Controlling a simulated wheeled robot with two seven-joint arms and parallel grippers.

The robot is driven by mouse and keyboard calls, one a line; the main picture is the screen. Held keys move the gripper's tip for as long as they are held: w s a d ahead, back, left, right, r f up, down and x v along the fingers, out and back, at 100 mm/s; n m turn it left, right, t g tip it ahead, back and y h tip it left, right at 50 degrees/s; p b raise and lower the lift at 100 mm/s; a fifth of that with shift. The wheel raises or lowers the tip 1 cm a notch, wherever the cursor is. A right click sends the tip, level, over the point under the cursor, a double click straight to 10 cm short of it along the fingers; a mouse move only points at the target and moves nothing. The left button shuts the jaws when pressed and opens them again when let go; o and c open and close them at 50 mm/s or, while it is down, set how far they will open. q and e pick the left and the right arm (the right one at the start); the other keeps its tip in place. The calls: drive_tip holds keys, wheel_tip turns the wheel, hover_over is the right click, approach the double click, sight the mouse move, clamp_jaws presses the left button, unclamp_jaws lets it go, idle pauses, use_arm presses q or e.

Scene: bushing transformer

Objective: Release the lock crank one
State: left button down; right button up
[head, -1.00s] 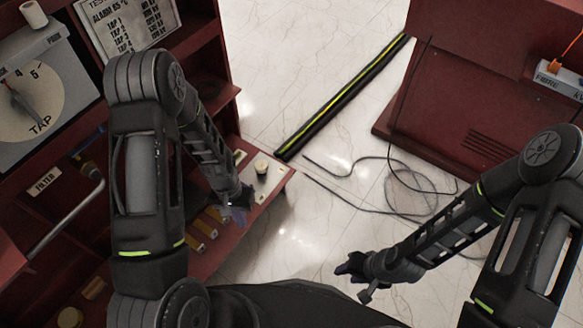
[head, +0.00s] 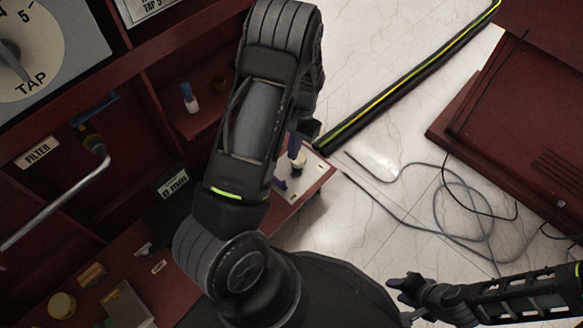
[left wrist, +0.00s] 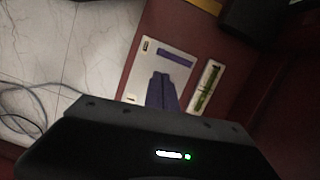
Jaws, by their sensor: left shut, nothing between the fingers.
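A grey bent crank handle (head: 62,205) shows at the left of the head view, its upper end at a dark fitting in the red cabinet. Which part is lock crank one is not clear. My left gripper (left wrist: 162,92) shows purple fingers together in the left wrist view, over a pale plate (left wrist: 140,68). A separate purple bar (left wrist: 175,57) shows just beyond the fingertips. In the head view the pale plate (head: 315,172) carries a small knob (head: 299,162); my left arm hides most of the gripper there. My right gripper (head: 405,287) is over the floor, away from the cabinet.
The red cabinet (head: 125,120) with shelves fills the left. A TAP dial (head: 35,55) and FILTER label (head: 37,152) are on it. A black-yellow strip (head: 410,80) and loose cables (head: 440,195) lie on the floor. Another red unit (head: 510,125) stands right.

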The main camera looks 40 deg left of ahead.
use_arm(q)
drive_tip(key=b+x, duration=0.4)
drive_tip(key=x, duration=0.6)
idle(0.3)
